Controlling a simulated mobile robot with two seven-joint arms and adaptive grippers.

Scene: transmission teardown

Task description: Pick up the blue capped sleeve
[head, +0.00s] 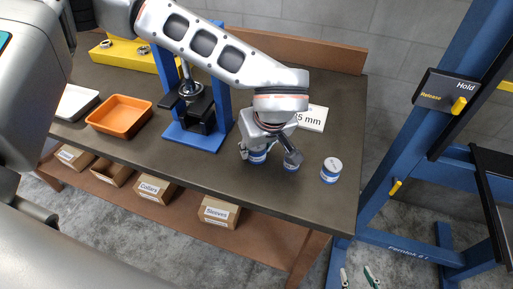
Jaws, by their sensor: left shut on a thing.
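My left gripper (267,153) points down at the table's front right area, with its fingers around a blue capped sleeve (258,157). It is shut on this sleeve, whose upper part the gripper hides. A third blue piece with a white top (331,170) stands upright and apart, further right. I cannot tell whether the held sleeve is clear of the table. My right gripper is not in view.
A blue press stand (200,138) is left of the gripper, and a white "5 mm" sign (313,118) is behind it. An orange tray (120,116) lies at left. Labelled boxes (218,211) sit on the lower shelf. A blue frame (415,140) stands beyond the table's right edge.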

